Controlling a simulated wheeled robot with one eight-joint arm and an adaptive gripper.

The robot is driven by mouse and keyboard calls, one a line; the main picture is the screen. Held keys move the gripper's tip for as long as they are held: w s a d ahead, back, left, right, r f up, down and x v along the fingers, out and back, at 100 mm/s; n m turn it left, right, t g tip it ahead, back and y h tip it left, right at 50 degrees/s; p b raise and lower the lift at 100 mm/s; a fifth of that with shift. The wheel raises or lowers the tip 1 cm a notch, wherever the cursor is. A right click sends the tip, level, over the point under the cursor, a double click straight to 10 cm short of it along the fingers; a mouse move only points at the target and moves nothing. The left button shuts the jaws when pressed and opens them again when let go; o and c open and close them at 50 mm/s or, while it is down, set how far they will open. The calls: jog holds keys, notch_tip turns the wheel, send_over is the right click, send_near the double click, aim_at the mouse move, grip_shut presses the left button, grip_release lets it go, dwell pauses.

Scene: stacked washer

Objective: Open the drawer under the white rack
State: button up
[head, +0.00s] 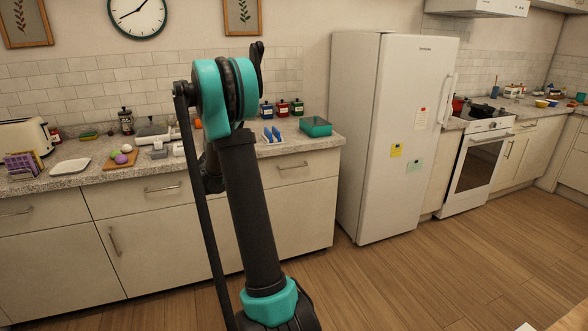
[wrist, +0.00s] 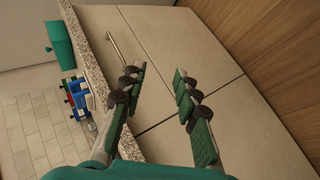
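The counter front has a right-hand drawer (head: 310,166) with a bar handle (head: 292,166); it looks closed. In the wrist view the drawer front (wrist: 150,45) is turned sideways, with its handle (wrist: 127,54) beyond my fingers. A white rack-like holder with blue items (head: 271,137) stands on the counter above this drawer, partly behind my arm. Another pale appliance or rack (head: 158,140) stands left of my arm, above a drawer with its own handle (head: 163,188). My gripper (wrist: 159,80) is open and empty, in front of the cabinet fronts and apart from the handle. My arm hides it in the head view.
A teal box (head: 315,127) and several coloured jars (head: 282,108) are at the counter's right end. A cutting board (head: 121,158), white plate (head: 70,166) and toaster (head: 26,137) are left. The fridge (head: 385,130) stands right; floor (head: 420,285) before it is clear.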

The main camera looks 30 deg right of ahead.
jog(key=w+d+f+n+h, duration=0.1)
jog(key=w+d+f+h, duration=0.2)
jog(key=w+d, duration=0.65)
jog(key=n+g+h, duration=0.1)
jog(key=h, duration=0.3)
send_near(292, 167)
jog(key=d, duration=0.3)
jog(key=w+d, duration=0.1)
jog(key=d, duration=0.3)
jog(key=d+f, duration=0.1)
jog(key=d, duration=0.3)
jog(key=shift+w+d+f, duration=0.1)
jog(key=shift+w+d, duration=0.05)
jog(key=shift+w, duration=0.25)
grip_shut()
